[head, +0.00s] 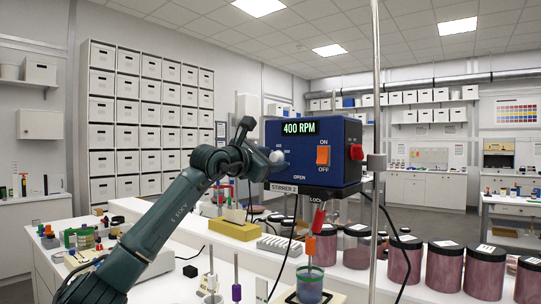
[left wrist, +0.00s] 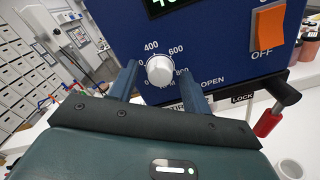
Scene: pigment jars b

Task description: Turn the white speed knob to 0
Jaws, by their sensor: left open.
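The white speed knob (left wrist: 160,70) is on the front of the blue stirrer box (left wrist: 215,50); its number scale shows 400, 600 and 800, and I cannot make out a pointer mark. In the head view the knob (head: 277,156) is partly hidden at the box's left side, and the box (head: 340,172) has a display (head: 300,128) reading 400 RPM. My left gripper (left wrist: 160,80) is open, with one finger on each side of the knob and a visible gap to it. In the head view the left gripper (head: 268,155) is at the box front. My right gripper is not in view.
An orange ON/OFF switch (head: 323,155) is right of the knob. A red LOCK lever (head: 318,218) hangs below the box, and a red side knob (head: 356,152) sticks out right. A metal pole (head: 376,90) stands at right. Several pigment jars (head: 445,266) line the bench.

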